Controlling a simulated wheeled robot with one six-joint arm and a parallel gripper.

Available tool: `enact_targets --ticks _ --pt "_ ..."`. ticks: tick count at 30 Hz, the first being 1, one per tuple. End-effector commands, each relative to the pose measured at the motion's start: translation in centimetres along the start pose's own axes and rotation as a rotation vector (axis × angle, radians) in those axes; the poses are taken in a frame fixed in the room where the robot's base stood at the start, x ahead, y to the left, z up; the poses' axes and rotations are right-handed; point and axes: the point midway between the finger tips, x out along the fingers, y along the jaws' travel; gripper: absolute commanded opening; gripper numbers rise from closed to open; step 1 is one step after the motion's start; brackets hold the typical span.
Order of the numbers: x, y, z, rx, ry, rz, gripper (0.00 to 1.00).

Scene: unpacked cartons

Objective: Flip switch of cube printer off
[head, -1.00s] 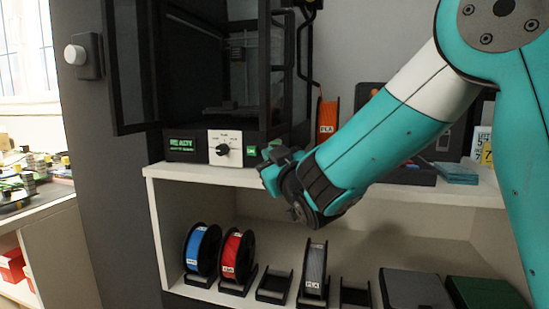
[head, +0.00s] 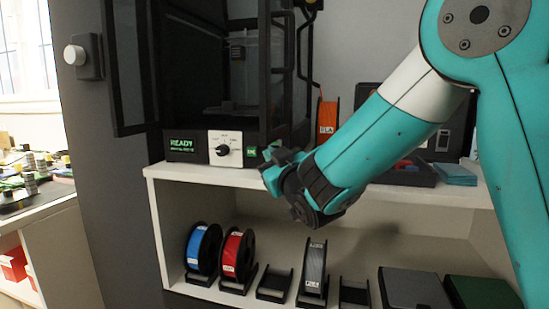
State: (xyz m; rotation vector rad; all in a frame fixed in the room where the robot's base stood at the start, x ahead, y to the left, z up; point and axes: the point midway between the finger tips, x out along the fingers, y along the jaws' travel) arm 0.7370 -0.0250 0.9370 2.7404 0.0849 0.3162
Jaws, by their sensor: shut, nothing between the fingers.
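The cube printer (head: 232,133) is a black framed machine on the white shelf, with its dark door swung open to the left. Its front has a lit green "READY" display (head: 182,145), a white panel with a black knob (head: 222,150), and a small green-lit switch (head: 252,152) at the right. My gripper (head: 270,160) is just right of and slightly below the switch, pointing left toward the printer front. It is shut and empty. The fingertips are small and dark, and I cannot tell whether they touch the printer.
An orange spool (head: 327,118) stands behind my arm. Blue (head: 203,249), red (head: 237,256) and grey (head: 314,267) spools sit on the lower shelf. A dark case (head: 452,135) and teal items (head: 456,172) lie to the right. A wall knob (head: 75,53) is at left.

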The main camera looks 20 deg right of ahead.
Motion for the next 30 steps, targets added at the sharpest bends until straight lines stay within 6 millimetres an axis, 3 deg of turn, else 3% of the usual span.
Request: enact_targets --ticks 30 --pt "0.74 0.81 0.41 -0.002 0.000 0.007 0.00"
